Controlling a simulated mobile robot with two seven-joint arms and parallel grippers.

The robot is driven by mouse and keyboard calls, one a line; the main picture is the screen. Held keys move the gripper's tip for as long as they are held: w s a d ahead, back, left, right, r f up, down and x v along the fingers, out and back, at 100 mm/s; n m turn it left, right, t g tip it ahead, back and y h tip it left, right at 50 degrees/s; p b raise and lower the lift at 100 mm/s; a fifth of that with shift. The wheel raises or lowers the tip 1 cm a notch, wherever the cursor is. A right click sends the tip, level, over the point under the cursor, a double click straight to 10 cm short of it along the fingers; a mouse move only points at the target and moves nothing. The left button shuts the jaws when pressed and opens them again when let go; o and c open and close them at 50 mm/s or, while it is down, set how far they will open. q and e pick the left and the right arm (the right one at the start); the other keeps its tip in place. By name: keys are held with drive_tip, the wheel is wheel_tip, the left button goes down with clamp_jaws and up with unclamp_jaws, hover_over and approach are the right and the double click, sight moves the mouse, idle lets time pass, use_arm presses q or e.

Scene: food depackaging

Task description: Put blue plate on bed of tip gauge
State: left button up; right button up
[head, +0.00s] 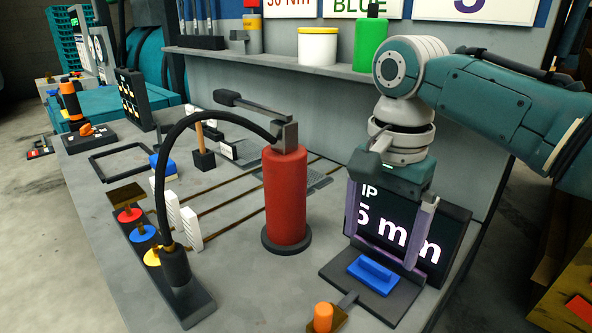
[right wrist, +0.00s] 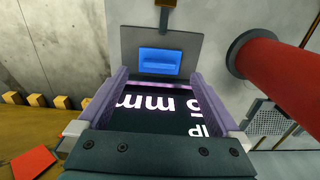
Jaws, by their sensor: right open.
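The blue plate (head: 372,274) lies flat on the dark grey bed (head: 345,284) of the tip gauge, in front of its black screen (head: 452,232). The screen shows partly covered white text ending in "5 mm". My right gripper (head: 380,250) is open and empty, above and just behind the plate, its purple fingers in front of the screen. In the right wrist view the blue plate (right wrist: 160,62) sits on the bed (right wrist: 189,45), just past the spread fingertips (right wrist: 158,75). The fingers look clear of the plate. My left gripper is not in view.
A red cylinder (head: 286,195) with a black hose stands left of the gauge. An orange knob (head: 323,317) is at the bed's front. A shelf (head: 270,61) with a white tub and a green bottle runs behind. The table edge is close on the right.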

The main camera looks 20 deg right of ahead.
sight(375, 265)
wheel_tip(375, 265, up, 7)
